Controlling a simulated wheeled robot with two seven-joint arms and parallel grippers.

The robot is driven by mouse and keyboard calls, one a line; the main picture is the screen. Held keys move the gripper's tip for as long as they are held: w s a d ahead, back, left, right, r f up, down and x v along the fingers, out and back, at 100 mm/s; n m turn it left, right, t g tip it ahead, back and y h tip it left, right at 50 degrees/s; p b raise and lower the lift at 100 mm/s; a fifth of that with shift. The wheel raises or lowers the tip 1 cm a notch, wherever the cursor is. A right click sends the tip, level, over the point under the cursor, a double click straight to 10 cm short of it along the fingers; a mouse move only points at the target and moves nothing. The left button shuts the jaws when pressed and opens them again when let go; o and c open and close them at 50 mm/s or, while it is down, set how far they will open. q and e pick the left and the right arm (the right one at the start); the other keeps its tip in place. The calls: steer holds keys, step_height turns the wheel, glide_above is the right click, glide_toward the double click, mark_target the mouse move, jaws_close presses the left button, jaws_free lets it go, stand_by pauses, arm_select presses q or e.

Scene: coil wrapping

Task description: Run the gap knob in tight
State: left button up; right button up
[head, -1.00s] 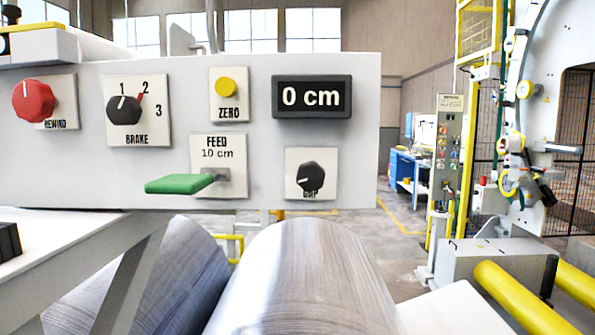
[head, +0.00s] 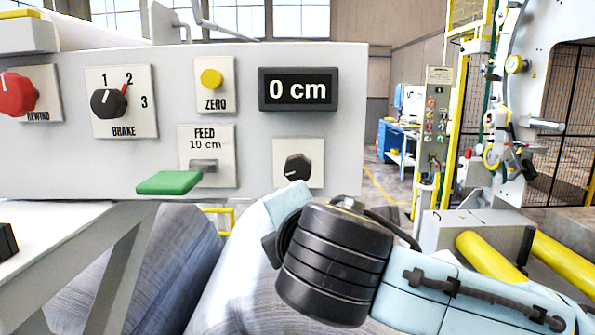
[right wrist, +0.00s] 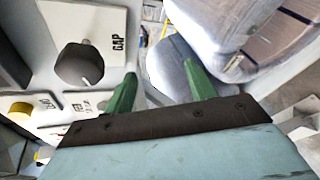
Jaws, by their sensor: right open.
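The gap knob (head: 297,167) is a black round knob on a white plate at the lower right of the panel. Its white pointer line points to the lower left, and its label is hidden behind my right arm in the head view. In the right wrist view the gap knob (right wrist: 80,65) is at the upper left, with the GAP label beside it. My right gripper (right wrist: 160,70) is open and empty. Its green fingers are apart and to the right of the knob, not around it. In the head view the fingers are hidden behind my arm. My left gripper is out of view.
The panel (head: 100,170) also carries a red rewind knob (head: 17,94), a brake selector (head: 109,102), a yellow zero button (head: 211,79), a display (head: 297,90) reading 0 cm and a green feed lever (head: 168,182). A large coil (head: 225,290) lies below.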

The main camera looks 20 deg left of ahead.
mark_target(298, 172)
steer(key=s+d+r+n+t+h+p, duration=0.1)
steer(key=s+d+r+n+t, duration=0.35)
steer(key=s+r+n, duration=0.4)
steer(key=shift+n, duration=0.55)
steer(key=p+x, duration=0.1)
steer(key=x, duration=0.3)
steer(key=f+p+x, duration=0.1)
steer(key=x, duration=0.2)
steer(key=p+x, duration=0.1)
steer(key=x, duration=0.3)
steer(key=shift+w+a+f+p, duration=0.15)
steer(key=shift+a+p, duration=0.25)
steer(key=shift+a, duration=0.05)
